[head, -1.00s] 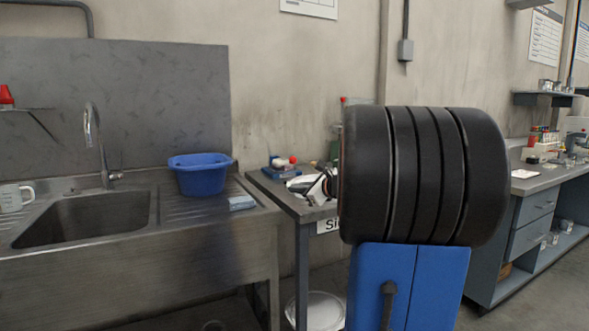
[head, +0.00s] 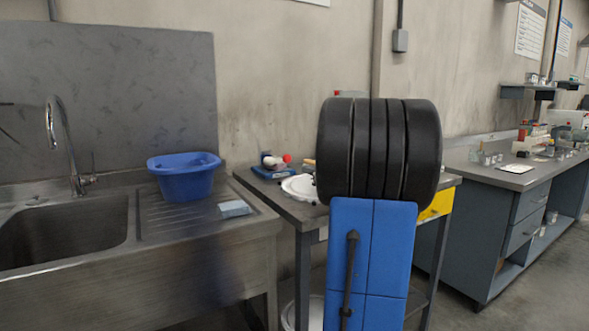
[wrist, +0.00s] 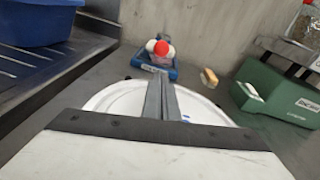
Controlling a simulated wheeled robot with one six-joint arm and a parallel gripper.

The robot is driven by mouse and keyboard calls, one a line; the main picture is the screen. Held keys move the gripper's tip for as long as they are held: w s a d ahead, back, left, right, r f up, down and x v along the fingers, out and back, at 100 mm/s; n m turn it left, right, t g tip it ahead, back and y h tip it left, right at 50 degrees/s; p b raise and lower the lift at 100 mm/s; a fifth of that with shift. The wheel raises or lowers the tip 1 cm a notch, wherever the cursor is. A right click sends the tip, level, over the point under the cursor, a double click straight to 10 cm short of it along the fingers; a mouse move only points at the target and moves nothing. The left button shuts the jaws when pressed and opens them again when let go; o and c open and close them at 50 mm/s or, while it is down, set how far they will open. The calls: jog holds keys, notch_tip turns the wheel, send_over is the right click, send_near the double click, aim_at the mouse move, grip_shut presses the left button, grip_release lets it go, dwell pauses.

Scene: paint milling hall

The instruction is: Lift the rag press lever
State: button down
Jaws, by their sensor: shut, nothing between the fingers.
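A small blue device (wrist: 158,66) with white rounded parts and a bright red knob (wrist: 162,47) stands on the grey bench near the wall. It looks like the rag press and its lever, and it also shows in the head view (head: 272,168). The knob sits low over the blue base. My gripper (wrist: 160,82) is shut and empty in the wrist view, its fingertips pointing at the device, apparently short of it. A white round disc (wrist: 100,101) lies below the fingers. In the head view my arm hides the gripper.
A green box (wrist: 275,98) stands right of the device, with a small brown-and-pale object (wrist: 209,77) between them. A blue tub (head: 185,180) and a light blue cloth or sponge (head: 234,209) sit on the sink (head: 250,235) at left. A cluttered workbench (head: 512,176) stands at right.

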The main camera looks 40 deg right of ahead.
jog(key=x, duration=1)
jog(key=shift+r, duration=0.1)
